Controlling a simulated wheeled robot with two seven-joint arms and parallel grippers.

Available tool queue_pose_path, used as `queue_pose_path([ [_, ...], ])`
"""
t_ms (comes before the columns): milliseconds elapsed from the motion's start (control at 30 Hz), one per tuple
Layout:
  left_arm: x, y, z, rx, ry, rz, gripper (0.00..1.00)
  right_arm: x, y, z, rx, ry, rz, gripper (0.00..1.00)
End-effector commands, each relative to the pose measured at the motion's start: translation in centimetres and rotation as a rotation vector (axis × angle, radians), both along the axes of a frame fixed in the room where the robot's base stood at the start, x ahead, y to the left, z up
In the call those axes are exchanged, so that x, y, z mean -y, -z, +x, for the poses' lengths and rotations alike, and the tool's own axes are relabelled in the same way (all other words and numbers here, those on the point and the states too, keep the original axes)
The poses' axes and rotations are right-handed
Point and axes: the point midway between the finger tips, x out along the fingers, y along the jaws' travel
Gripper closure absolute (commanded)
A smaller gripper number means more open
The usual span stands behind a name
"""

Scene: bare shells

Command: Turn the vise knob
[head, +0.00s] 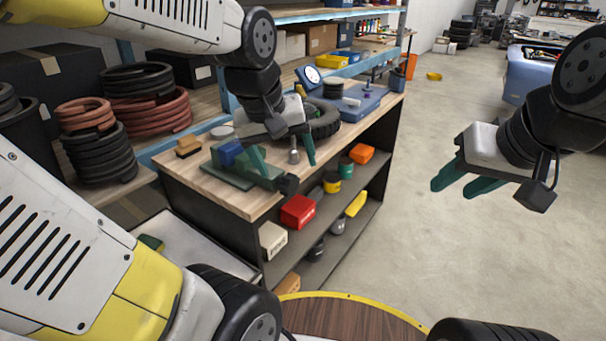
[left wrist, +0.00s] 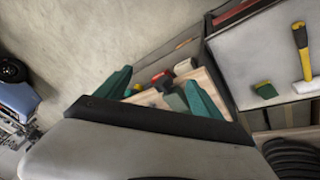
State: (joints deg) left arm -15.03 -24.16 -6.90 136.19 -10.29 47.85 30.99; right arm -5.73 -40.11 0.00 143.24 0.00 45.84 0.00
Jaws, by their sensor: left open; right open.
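The green vise (head: 240,172) sits on the near end of the wooden workbench, with a blue block (head: 229,153) at its jaws. Its dark round knob (head: 289,185) sticks out at the right end, past the bench's front edge. My left gripper (head: 283,160) is open above the vise's right end, pointing down. One finger overlaps the vise in the picture and the other is to its right; contact cannot be told. In the left wrist view the open fingers (left wrist: 160,76) frame a dark green part, perhaps the vise. My right gripper (head: 453,189) is open and empty, over the floor at right.
A small grey metal piece (head: 294,151) shows between the left fingers. A black tyre (head: 323,121) and a blue case (head: 352,104) stand behind. A brush (head: 188,147) lies left of the vise. Shelves below hold a red box (head: 298,212). The floor (head: 440,260) at right is clear.

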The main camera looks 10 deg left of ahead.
Motion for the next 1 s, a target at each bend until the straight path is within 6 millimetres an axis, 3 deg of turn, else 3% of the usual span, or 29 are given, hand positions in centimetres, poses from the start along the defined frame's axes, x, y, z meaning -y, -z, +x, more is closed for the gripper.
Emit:
queue_pose_path([
  [200, -0.3, 4.4, 6.0, -0.166, -0.404, 0.070, 0.23, 0.0, 0.0, 0.0, 0.000, 0.000, 0.000, 0.58],
  [433, -0.4, 7.8, 10.8, -0.142, -0.759, 0.193, 0.23, 0.0, 0.0, 0.0, 0.000, 0.000, 0.000, 0.58],
  [767, -0.9, 9.9, 12.5, -0.096, -0.893, 0.234, 0.23, 0.0, 0.0, 0.0, 0.000, 0.000, 0.000, 0.58],
  [1000, -2.4, 13.5, 13.0, -0.097, -0.891, 0.234, 0.23, 0.0, 0.0, 0.0, 0.000, 0.000, 0.000, 0.58],
])
